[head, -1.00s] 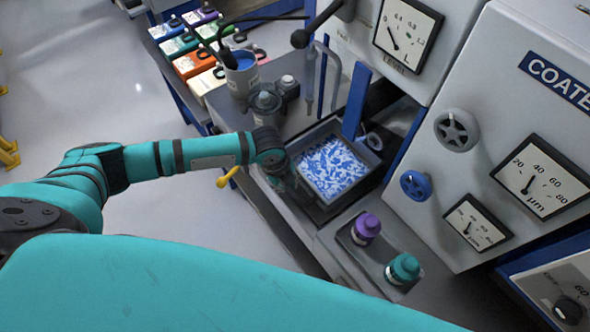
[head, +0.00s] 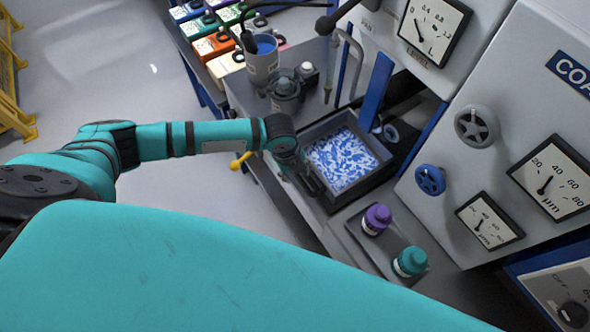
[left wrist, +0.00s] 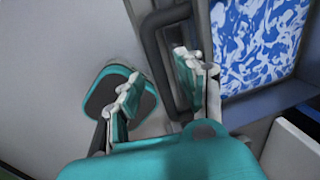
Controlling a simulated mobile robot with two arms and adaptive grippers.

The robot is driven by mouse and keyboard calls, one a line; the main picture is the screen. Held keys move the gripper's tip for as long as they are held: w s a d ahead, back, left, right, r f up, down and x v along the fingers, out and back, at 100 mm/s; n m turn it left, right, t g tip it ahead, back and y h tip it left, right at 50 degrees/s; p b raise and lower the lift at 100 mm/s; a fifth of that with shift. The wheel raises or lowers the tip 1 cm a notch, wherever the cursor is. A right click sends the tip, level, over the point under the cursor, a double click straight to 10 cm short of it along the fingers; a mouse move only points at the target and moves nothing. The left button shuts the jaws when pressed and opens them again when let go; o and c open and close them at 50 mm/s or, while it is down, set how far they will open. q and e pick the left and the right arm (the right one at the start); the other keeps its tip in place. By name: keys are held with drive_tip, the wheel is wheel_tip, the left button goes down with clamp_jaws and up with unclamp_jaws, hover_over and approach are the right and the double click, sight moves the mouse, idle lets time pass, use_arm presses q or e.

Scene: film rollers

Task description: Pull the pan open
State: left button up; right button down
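The pan (head: 381,183) is a dark grey tray of blue and white marbled liquid (head: 343,160), set in the bay of the grey machine. In the left wrist view its marbled liquid (left wrist: 262,40) fills the upper right. The pan's dark bar handle (left wrist: 158,55) runs down the middle of that view. My left gripper (head: 308,182) is at the pan's front side. In the left wrist view my left gripper (left wrist: 160,92) is open, with one finger on each side of the handle; a gap shows beside the left finger. My right gripper is not in view.
A purple-capped bottle (head: 376,219) and a teal-capped bottle (head: 410,262) stand on a small tray right of the pan. A dark lidded pot (head: 285,92) and a cup of blue liquid (head: 262,60) stand left of it. A yellow lever (head: 240,160) sticks out below my arm.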

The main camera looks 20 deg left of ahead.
use_arm(q)
wheel_tip(320, 180, up, 12)
drive_tip(key=s+a, duration=0.1)
drive_tip(key=shift+s+a+f, duration=0.15)
drive_tip(key=shift+s+f, duration=0.05)
drive_tip(key=shift+s, duration=0.2)
idle(0.3)
